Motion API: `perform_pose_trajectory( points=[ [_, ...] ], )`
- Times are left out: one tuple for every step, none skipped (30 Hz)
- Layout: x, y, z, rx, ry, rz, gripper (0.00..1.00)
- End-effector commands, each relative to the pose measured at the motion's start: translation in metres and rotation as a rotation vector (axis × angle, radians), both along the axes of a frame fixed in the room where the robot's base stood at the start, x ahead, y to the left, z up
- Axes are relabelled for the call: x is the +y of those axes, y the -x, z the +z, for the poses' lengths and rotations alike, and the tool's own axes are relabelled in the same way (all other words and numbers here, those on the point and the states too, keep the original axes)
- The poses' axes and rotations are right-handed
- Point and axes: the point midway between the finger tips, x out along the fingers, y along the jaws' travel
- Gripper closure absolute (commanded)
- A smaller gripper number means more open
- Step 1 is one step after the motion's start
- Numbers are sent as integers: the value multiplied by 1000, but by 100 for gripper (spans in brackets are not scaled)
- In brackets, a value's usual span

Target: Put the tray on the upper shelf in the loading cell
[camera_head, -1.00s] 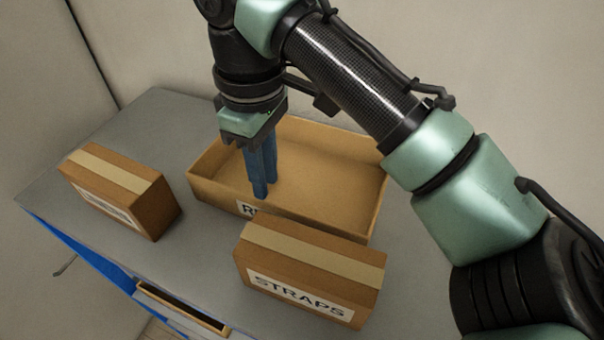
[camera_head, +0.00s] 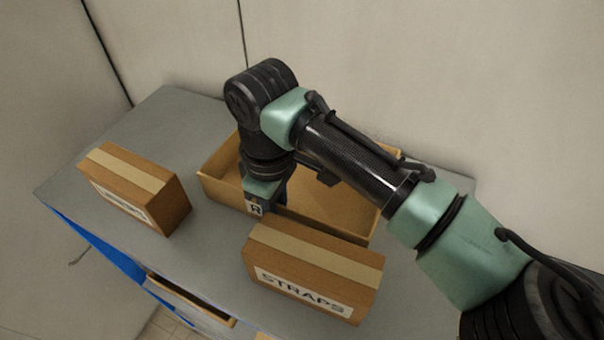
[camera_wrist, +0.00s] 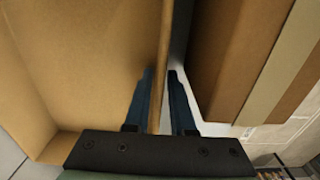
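The tray (camera_head: 222,194) is a shallow, open cardboard-brown box with a label starting with "R" on its front wall. It stands on the grey upper surface and looks empty. My gripper (camera_wrist: 161,74) is low at the tray's front wall. In the wrist view its two blue fingers straddle the thin wall (camera_wrist: 164,30), one inside the tray and one outside. A gap shows between the right finger and the wall, so the fingers are open around it. In the head view the fingers are hidden by the gripper body and the wall.
A closed box labelled STRAPS (camera_head: 312,272) stands close in front of the tray, with a narrow gap. Another closed, taped box (camera_head: 135,188) stands to the left. The grey surface (camera_head: 165,120) is clear at back left. Another open container (camera_head: 190,300) shows lower down, below the front edge.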

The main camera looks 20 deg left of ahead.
Motion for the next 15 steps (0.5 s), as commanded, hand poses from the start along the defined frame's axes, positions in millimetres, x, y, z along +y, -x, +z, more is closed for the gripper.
perform_pose_trajectory(
  points=[
    [0,0,0,0,0,0,83],
    [0,0,0,0,0,0,88],
    [0,0,0,0,0,0,96],
    [0,0,0,0,0,0,100],
    [0,0,0,0,0,0,100],
    [0,0,0,0,0,0,100],
    [0,0,0,0,0,0,100],
    [0,0,0,0,0,0,100],
    [0,0,0,0,0,0,100],
    [0,0,0,0,0,0,100],
    [0,0,0,0,0,0,100],
    [0,0,0,0,0,0,100],
    [0,0,0,0,0,0,100],
    [0,0,0,0,0,0,100],
    [0,0,0,0,0,0,100]
  ],
)
